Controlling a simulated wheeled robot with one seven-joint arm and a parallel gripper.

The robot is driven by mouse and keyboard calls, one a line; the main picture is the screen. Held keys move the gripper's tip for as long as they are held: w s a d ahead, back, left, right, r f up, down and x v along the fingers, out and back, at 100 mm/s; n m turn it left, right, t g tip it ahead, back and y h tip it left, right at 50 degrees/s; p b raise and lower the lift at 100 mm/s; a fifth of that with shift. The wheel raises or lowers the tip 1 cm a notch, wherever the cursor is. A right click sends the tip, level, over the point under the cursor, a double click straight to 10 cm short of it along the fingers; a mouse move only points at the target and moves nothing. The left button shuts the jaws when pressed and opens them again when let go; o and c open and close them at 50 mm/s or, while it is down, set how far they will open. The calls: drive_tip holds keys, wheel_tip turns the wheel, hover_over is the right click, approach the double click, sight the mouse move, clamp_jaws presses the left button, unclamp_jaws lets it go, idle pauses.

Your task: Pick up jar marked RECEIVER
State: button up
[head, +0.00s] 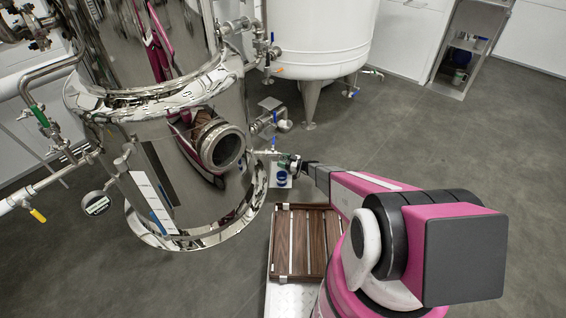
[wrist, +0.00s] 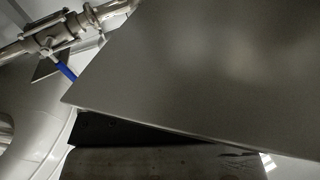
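No jar with a readable RECEIVER marking shows in either view. In the head view, a small white item with a blue round mark (head: 281,179) is just below the end of my arm, beside the shiny tank; I cannot tell what it is. My gripper (head: 290,164) is at the end of the pink arm, near the tank's lower right side and close to a small valve. It is small and partly hidden, and its fingers cannot be made out. In the wrist view, a large plain grey surface fills much of the picture, and no jar shows.
The polished steel tank (head: 165,150) with a round port (head: 222,148) stands at left. A white tank (head: 318,35) on legs is behind. A slatted wooden platform (head: 296,243) lies below my arm. A blue-handled valve (wrist: 65,72) shows in the wrist view. Floor (head: 470,130) at right is clear.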

drive_tip(key=c, duration=0.7)
